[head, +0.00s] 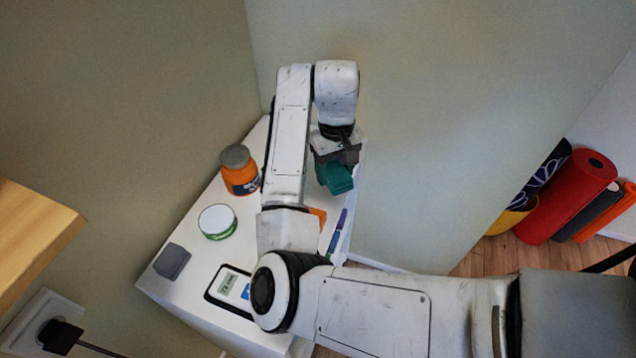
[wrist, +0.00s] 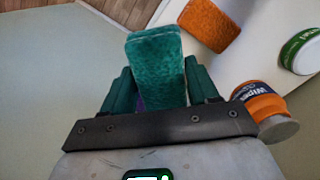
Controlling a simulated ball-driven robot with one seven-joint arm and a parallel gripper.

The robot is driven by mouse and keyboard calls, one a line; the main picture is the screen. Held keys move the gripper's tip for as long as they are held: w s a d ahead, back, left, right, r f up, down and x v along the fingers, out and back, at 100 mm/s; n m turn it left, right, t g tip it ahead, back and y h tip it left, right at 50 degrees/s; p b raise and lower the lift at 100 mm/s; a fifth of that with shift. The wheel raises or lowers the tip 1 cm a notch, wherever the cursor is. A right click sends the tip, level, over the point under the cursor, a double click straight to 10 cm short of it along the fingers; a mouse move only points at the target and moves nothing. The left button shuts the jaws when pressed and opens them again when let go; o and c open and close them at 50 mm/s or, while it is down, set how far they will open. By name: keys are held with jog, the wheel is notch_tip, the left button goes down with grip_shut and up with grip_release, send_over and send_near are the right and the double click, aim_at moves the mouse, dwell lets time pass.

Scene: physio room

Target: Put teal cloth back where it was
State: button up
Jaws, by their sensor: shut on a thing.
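The teal cloth (wrist: 156,62) is a folded, textured pad. In the wrist view it stands out between the two dark teal fingers of my gripper (wrist: 161,88), which is shut on it. In the head view my gripper (head: 337,160) is over the far right part of the white cabinet top (head: 190,240), with teal showing below it (head: 337,180). In that view cloth and fingers are hard to tell apart. I cannot tell how high the cloth is above the top. My arm hides part of the cabinet top.
An orange wipes jar (head: 240,176), a white and green tin (head: 217,222), a grey block (head: 172,261) and a display device (head: 232,288) stand left of my arm. An orange cloth (head: 319,217) and a blue-purple pen-like thing (head: 337,232) lie right. Rolled mats (head: 567,195) stand far right.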

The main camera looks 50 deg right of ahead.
send_over(319, 190)
jog(key=s, duration=0.1)
notch_tip(319, 190, down, 5)
jog(key=shift+s+a+r+b, duration=0.15)
jog(key=shift+b, duration=0.25)
jog(key=shift+w+f, duration=0.55)
jog(key=shift+f, duration=0.15)
jog(key=shift+w+f, duration=0.1)
jog(key=shift+f, duration=1.55)
jog(key=shift+f, duration=0.15)
jog(key=o, duration=1)
